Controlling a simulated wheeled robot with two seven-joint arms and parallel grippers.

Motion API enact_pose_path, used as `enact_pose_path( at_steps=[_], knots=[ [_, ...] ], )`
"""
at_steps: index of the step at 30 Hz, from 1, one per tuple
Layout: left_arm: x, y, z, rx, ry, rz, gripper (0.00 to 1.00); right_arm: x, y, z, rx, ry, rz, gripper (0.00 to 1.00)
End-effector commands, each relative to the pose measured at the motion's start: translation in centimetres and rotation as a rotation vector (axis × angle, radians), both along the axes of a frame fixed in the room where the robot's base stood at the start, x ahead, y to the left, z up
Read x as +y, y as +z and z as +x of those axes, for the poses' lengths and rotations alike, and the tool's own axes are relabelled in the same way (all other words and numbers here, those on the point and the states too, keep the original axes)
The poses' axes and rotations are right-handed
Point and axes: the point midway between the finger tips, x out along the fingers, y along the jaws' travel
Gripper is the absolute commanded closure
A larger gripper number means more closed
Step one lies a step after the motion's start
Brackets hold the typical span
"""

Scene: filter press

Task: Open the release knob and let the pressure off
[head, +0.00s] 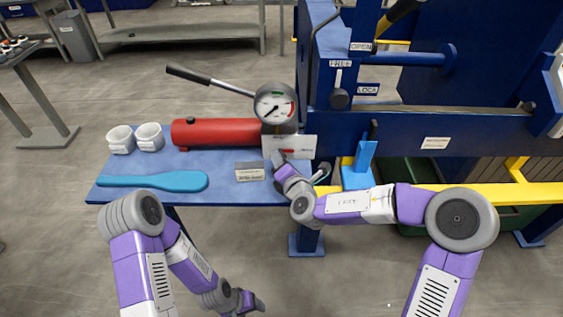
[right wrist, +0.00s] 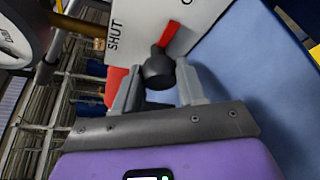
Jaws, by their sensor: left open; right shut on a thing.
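The release knob (right wrist: 158,70) is a dark round knob with a red pointer, on a white plate (head: 304,145) at the end of the red cylinder (head: 200,132). In the right wrist view the plate reads SHUT on the left, and the pointer slants up and right. My right gripper (right wrist: 160,88) is shut on the knob, a finger on either side. In the head view my right wrist covers part of this spot. The pressure gauge (head: 275,105) stands above the cylinder; its exact reading is too small to tell. My left gripper (head: 252,303) is open and empty, low over the floor.
A pump handle (head: 196,77) slants up left from the cylinder. Two white cups (head: 121,139) and a light-blue paddle-like tool (head: 155,181) lie on the blue table (head: 225,192). The blue press frame (head: 400,130) and a yellow rail (head: 460,193) stand to the right.

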Motion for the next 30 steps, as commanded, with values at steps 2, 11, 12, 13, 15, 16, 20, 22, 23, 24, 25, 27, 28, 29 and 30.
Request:
enact_pose_path(
  at_steps=[2,11,12,13,15,16,20,22,23,24,25,27,28,29,30],
  knots=[
    [0.0,0.0,0.0,0.000,0.000,0.000,0.36,0.0,0.0,0.0,0.002,0.001,0.002,0.51],
    [0.0,0.0,0.0,0.000,0.000,0.000,0.36,0.0,0.0,-0.1,0.001,0.001,0.001,0.51],
    [0.0,0.0,0.0,0.000,0.000,0.000,0.36,-0.1,0.1,-0.3,0.001,0.001,0.000,0.51],
    [0.0,0.0,0.0,0.000,0.000,0.000,0.36,-0.2,0.2,-0.5,0.000,0.000,0.000,0.51],
    [0.0,0.1,0.0,0.000,0.000,0.000,0.36,-0.4,0.4,-1.2,0.001,0.001,0.000,0.51],
    [0.0,0.1,0.0,0.000,0.000,0.000,0.36,-0.5,0.5,-1.6,0.000,0.001,0.000,0.51],
    [0.0,0.3,0.0,0.000,0.000,0.000,0.36,-1.3,0.9,-3.6,0.000,0.000,-0.001,0.51],
    [0.0,0.4,0.0,0.000,0.000,0.000,0.36,-1.6,1.2,-4.6,0.000,0.001,-0.002,0.51],
    [0.0,0.4,0.0,0.000,0.000,0.000,0.36,-1.7,1.2,-5.0,0.001,0.001,-0.001,0.51],
    [0.0,0.5,0.0,0.000,0.000,0.000,0.36,-1.9,1.4,-5.5,0.000,0.000,0.000,0.51],
    [0.0,0.5,0.0,0.000,0.000,0.000,0.36,-2.0,1.5,-5.8,0.000,0.000,0.000,0.51],
    [0.0,0.5,0.0,0.000,0.000,0.000,0.36,-2.2,1.6,-6.4,0.000,0.000,0.000,0.51],
    [0.0,0.5,0.0,0.000,0.000,0.000,0.36,-2.2,1.6,-6.6,0.000,0.000,0.000,0.51],
    [0.0,0.6,0.0,0.000,0.000,0.000,0.36,-2.3,1.6,-6.8,0.001,0.001,0.001,0.51],
    [0.0,0.6,0.0,0.000,0.000,0.000,0.36,-2.3,1.6,-6.9,0.001,0.001,0.001,0.51]
  ],
)
